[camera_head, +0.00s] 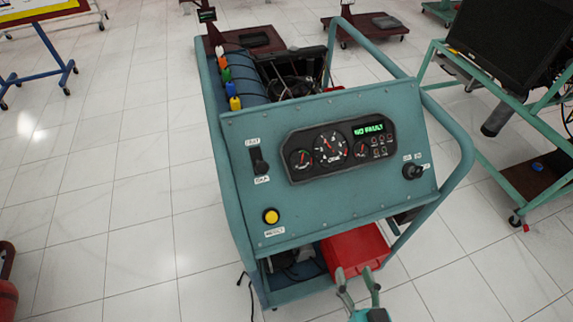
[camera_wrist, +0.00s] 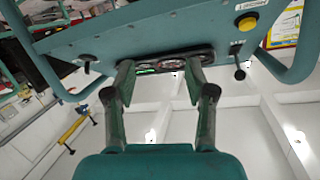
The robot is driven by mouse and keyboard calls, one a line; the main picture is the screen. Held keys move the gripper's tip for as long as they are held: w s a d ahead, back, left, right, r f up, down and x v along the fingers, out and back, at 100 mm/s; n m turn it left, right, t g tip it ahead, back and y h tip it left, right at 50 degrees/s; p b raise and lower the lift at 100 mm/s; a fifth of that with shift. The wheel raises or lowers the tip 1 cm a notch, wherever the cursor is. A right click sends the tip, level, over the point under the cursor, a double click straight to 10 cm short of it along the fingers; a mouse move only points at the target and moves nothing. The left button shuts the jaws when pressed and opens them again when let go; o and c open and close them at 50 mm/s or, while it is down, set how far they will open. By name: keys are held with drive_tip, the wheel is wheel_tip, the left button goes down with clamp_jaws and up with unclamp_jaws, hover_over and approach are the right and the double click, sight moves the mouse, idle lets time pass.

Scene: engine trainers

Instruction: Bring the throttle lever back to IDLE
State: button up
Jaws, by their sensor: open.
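The throttle lever (camera_head: 259,160) is a black lever in a dark vertical slot on the left of the teal sloped panel (camera_head: 230,205). Its knob appears to sit in the lower part of the slot. One small label is above the slot and one below, too small to read surely. In the wrist view, the lever (camera_wrist: 239,72) hangs at the right, beside the yellow button. My gripper (camera_head: 356,274) is open and empty, low in front of the panel, right of and well apart from the lever. In the wrist view, its fingers (camera_wrist: 158,80) point toward the gauges.
A gauge cluster (camera_head: 340,146) with a green "NO FAULT" display is mid-panel. A yellow button (camera_head: 271,216) is below the lever, and a key switch (camera_head: 412,171) at right. Tube rails (camera_head: 459,130) edge the stand. A red box (camera_head: 354,250) is below.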

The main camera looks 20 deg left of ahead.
drive_tip(key=w+a+r+n+g+y, duration=0.2)
drive_tip(key=w+a+r+n+y, duration=0.15)
drive_tip(key=w+a+r, duration=0.35)
drive_tip(key=n+g+y, duration=0.3)
drive_tip(key=n+y, duration=0.2)
approach(262, 168)
drive_tip(key=f, duration=0.1)
drive_tip(key=shift+m, duration=0.25)
drive_tip(key=x, duration=1)
drive_tip(key=shift+w+a, duration=0.15)
drive_tip(key=shift+w, duration=0.25)
drive_tip(key=shift+f, duration=0.1)
clamp_jaws()
